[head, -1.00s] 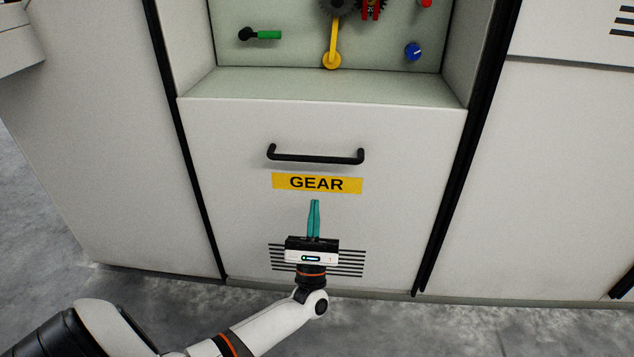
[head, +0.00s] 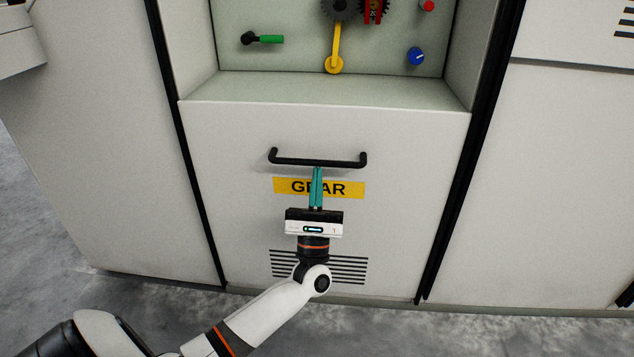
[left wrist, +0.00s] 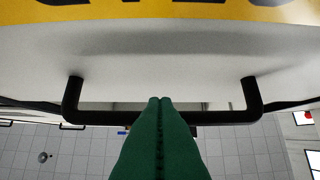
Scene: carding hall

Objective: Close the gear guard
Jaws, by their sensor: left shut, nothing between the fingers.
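The gear guard (head: 230,150) is a pale panel with a yellow GEAR label (head: 290,186) and a black bar handle (head: 318,161). It stands below an open recess that shows gears and controls. My left gripper (head: 317,170) is shut and empty, its teal fingers pointing up, with the tips just below the middle of the handle in the head view. They cover part of the label. In the left wrist view the shut fingertips (left wrist: 160,100) overlap the handle bar (left wrist: 90,117); I cannot tell whether they touch it. My right gripper is not in view.
In the recess are a dark gear (head: 341,9), a yellow lever (head: 335,55), a green-handled lever (head: 264,39) and a blue knob (head: 416,56). Pale cabinet panels (head: 560,170) flank the guard. The grey floor (head: 480,335) in front is clear.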

